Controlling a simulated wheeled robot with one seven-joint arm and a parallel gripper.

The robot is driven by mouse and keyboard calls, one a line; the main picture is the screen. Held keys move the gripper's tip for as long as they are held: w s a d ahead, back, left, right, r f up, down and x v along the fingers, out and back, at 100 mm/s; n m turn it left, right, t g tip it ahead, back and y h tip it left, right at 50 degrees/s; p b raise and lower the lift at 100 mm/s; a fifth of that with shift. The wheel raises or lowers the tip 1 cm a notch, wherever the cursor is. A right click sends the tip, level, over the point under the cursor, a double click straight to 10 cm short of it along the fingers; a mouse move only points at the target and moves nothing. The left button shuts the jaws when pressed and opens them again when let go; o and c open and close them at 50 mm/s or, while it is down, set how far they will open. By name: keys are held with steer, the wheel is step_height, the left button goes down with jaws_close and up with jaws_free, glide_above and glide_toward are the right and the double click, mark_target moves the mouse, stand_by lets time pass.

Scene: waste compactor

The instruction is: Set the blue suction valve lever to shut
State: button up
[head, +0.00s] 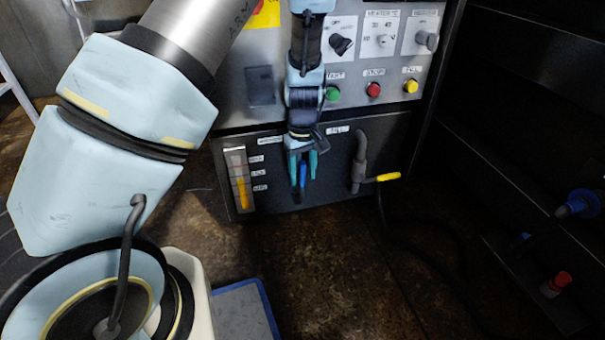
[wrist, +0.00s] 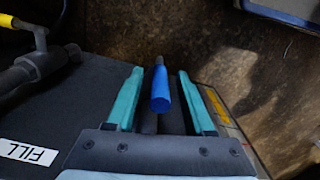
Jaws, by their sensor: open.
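The blue suction valve lever (head: 303,176) is on the dark lower panel of the machine and appears to point downward in the head view. My gripper (head: 302,170) is in front of that panel with its teal fingers open, one on each side of the lever. In the wrist view the blue lever (wrist: 160,92) lies between the two teal fingers of my gripper (wrist: 158,82), with a gap on both sides. The valve body is hidden behind my gripper in the head view.
A grey pipe with a yellow-handled lever (head: 382,178) stands to the right, by the FILL label (wrist: 28,152). A level gauge (head: 240,180) is to the left. Buttons and knobs sit above. A dark hose (head: 381,215) hangs at the right. A blue-edged mat (head: 245,312) lies on the floor.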

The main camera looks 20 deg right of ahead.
jaws_close()
stand_by(1.3)
